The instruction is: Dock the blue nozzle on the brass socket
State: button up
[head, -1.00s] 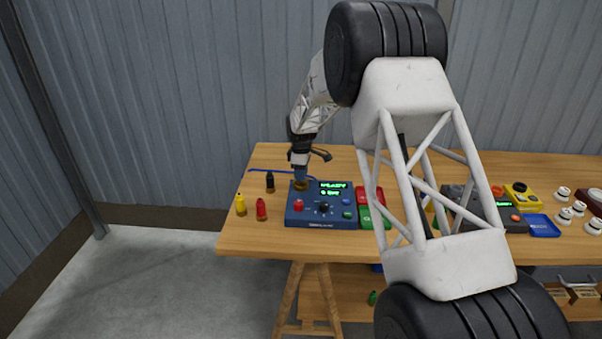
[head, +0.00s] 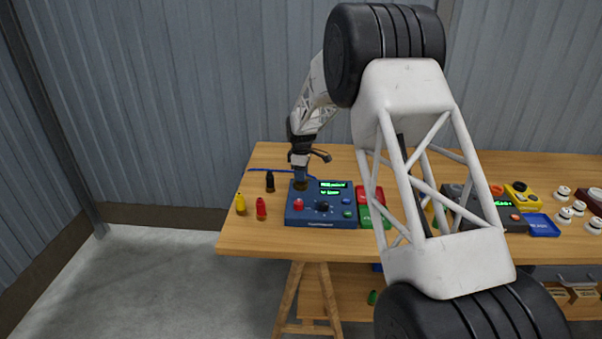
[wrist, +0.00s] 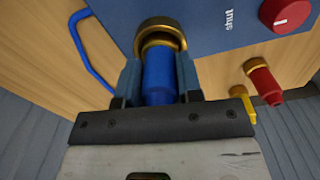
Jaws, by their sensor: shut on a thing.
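My gripper (wrist: 158,88) is shut on the blue nozzle (wrist: 160,72), with one finger on each side of it. The nozzle's brass-coloured end meets the wide brass socket (wrist: 152,24) on the blue panel box. The two look lined up and touching, but how deep the nozzle sits in the ring cannot be told. In the head view my gripper (head: 300,172) points down at the back left corner of the box, and the fingers hide most of the nozzle. The brass socket (head: 300,186) shows just under the fingers.
The blue panel box (head: 320,218) has a green display, a red knob (wrist: 287,12) and a black dial. Black (head: 270,183), red (head: 261,210) and yellow (head: 241,205) nozzles stand left of it. A blue hose (wrist: 86,50) lies behind. Red and green trays (head: 378,215) stand right.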

jog(key=shift+f, duration=0.3)
jog(key=o, duration=0.7)
jog(key=shift+r, duration=0.15)
jog(key=shift+r, duration=5.35)
jog(key=shift+r, duration=0.1)
